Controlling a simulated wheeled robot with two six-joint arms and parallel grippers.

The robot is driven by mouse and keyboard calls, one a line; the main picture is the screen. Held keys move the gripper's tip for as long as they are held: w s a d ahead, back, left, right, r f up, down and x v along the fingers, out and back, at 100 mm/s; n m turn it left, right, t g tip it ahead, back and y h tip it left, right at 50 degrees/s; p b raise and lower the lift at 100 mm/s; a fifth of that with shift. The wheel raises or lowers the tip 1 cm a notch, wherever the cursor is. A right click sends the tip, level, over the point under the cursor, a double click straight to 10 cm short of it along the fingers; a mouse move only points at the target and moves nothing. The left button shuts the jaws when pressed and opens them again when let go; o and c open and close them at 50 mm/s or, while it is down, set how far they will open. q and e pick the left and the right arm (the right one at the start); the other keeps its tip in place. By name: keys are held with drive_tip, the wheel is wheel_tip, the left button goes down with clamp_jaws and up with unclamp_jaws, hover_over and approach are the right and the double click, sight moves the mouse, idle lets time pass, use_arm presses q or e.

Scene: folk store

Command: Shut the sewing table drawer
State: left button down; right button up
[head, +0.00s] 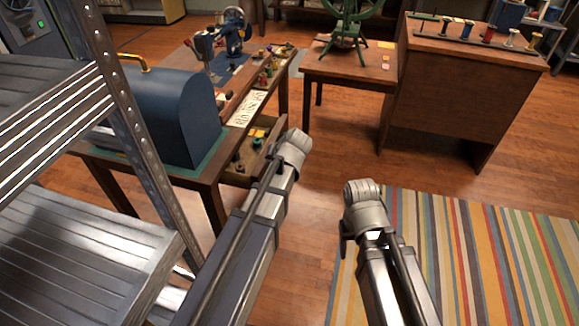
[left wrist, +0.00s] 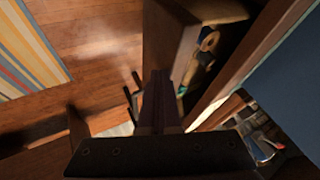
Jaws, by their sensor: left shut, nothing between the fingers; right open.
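The sewing table (head: 215,190) stands at the left of the head view, with its drawer (head: 262,165) pulled out at the right end. The drawer holds small sewing items. My left forearm reaches to the drawer front and hides part of it. In the left wrist view my left gripper (left wrist: 160,85) is shut and empty, its fingertips at the wooden drawer front (left wrist: 168,35); I cannot tell whether they touch. The open drawer interior (left wrist: 205,50) shows just beyond. My right gripper (head: 365,238) is open and empty, low over the floor, away from the table, partly hidden by my arm.
A metal shelf rack (head: 130,125) stands close at the left. A blue domed case (head: 170,110) and a sewing machine (head: 225,40) are on the table. A side table (head: 345,75) and a tall wooden counter (head: 455,85) stand behind. A striped rug (head: 480,250) covers clear floor at right.

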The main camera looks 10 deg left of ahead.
use_arm(q)
drive_tip(key=a, duration=0.7)
drive_tip(key=shift+w, duration=0.15)
